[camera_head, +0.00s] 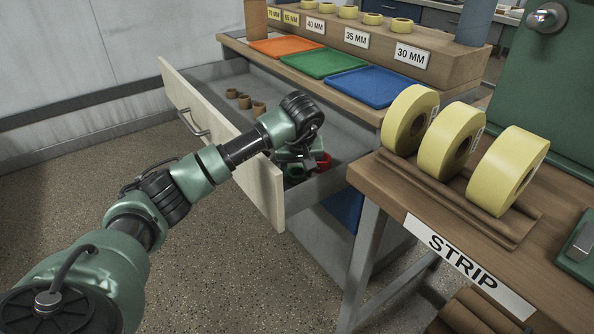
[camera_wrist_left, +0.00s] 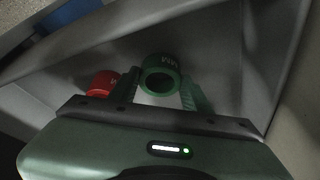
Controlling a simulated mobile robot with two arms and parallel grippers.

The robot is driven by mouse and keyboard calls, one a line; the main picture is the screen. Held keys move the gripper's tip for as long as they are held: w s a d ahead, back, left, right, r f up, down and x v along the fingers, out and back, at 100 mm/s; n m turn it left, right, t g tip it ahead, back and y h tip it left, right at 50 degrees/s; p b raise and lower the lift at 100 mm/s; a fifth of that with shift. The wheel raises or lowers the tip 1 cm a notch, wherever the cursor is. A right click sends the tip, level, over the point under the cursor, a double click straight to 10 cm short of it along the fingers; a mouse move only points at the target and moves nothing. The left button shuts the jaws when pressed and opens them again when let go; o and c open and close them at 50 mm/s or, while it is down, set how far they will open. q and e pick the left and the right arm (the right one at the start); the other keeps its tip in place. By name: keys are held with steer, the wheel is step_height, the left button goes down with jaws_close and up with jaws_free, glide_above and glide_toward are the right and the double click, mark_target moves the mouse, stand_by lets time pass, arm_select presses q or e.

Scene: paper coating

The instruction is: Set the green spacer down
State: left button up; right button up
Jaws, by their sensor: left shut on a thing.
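The green spacer (camera_wrist_left: 161,74) is a short ring, seen in the left wrist view between the two fingers of my left gripper (camera_wrist_left: 160,92). The gripper is shut on it. In the head view my left gripper (camera_head: 297,162) reaches down into the open drawer (camera_head: 225,92), near its front right corner. The green spacer (camera_head: 296,171) shows only in part there, under the gripper. Whether it touches the drawer floor I cannot tell. A red spacer (camera_wrist_left: 102,83) is beside the left finger; it also shows in the head view (camera_head: 323,161). My right gripper is not in view.
Several brown rings (camera_head: 245,101) stand further back in the drawer. Orange (camera_head: 286,45), green (camera_head: 323,62) and blue (camera_head: 374,86) trays lie on the bench above. Large yellow rolls (camera_head: 508,170) stand on the STRIP table (camera_head: 390,190) at the right. The drawer's middle is clear.

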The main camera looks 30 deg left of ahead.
arm_select(q)
steer(key=shift+f, duration=0.1)
steer(key=o, duration=1.4)
steer(key=p+v, duration=0.2)
steer(key=v, duration=1)
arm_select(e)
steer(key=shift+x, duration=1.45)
arm_select(q)
steer(key=shift+a, duration=0.1)
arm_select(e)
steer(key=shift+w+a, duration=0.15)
